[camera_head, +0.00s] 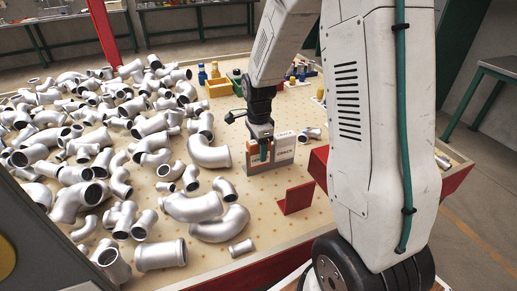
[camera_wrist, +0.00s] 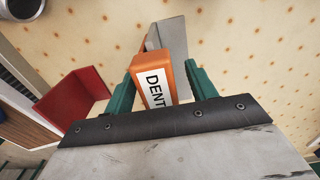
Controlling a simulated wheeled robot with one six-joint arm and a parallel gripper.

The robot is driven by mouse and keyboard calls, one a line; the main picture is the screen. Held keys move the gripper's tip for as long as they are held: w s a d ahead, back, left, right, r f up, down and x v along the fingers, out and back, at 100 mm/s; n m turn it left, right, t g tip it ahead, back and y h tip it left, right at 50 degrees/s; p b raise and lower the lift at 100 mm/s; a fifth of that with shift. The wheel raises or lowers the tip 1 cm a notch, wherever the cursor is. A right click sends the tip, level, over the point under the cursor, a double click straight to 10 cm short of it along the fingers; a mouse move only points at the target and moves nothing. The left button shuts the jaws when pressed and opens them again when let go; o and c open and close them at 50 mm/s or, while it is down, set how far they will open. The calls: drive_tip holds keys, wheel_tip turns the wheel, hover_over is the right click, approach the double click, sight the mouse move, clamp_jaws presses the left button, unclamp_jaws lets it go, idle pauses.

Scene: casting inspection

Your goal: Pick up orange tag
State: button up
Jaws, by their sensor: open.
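The orange tag (camera_wrist: 178,72) is a block with a white label reading "DENT", in the middle of the wrist view. It leans against a grey metal plate (camera_wrist: 172,38). My gripper (camera_wrist: 160,70) is open, with one teal finger on each side of the tag. Narrow gaps seem to show beside it; I cannot tell whether either finger touches. In the head view the tag (camera_head: 252,148) shows partly behind my gripper (camera_head: 264,153), at the left end of a grey stand (camera_head: 256,168) with another white-labelled tag (camera_head: 284,142) to its right.
A red angled bracket (camera_head: 297,198) stands just in front of the stand; it also shows left in the wrist view (camera_wrist: 72,97). Many silver pipe castings (camera_head: 208,152) crowd the perforated table's left side. Yellow and green bins (camera_head: 219,88) stand behind.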

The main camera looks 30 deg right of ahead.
drive_tip(key=shift+f, duration=0.3)
drive_tip(key=c, duration=1.1)
drive_tip(key=shift+o, duration=0.2)
drive_tip(key=shift+r, duration=0.1)
wheel_tip(320, 180, up, 4)
drive_tip(key=shift+f, duration=0.15)
drive_tip(key=s+d, duration=0.3)
drive_tip(key=s, duration=0.4)
drive_tip(key=s+d+r, duration=0.1)
drive_tip(key=s+d, duration=0.2)
drive_tip(key=s, duration=0.5)
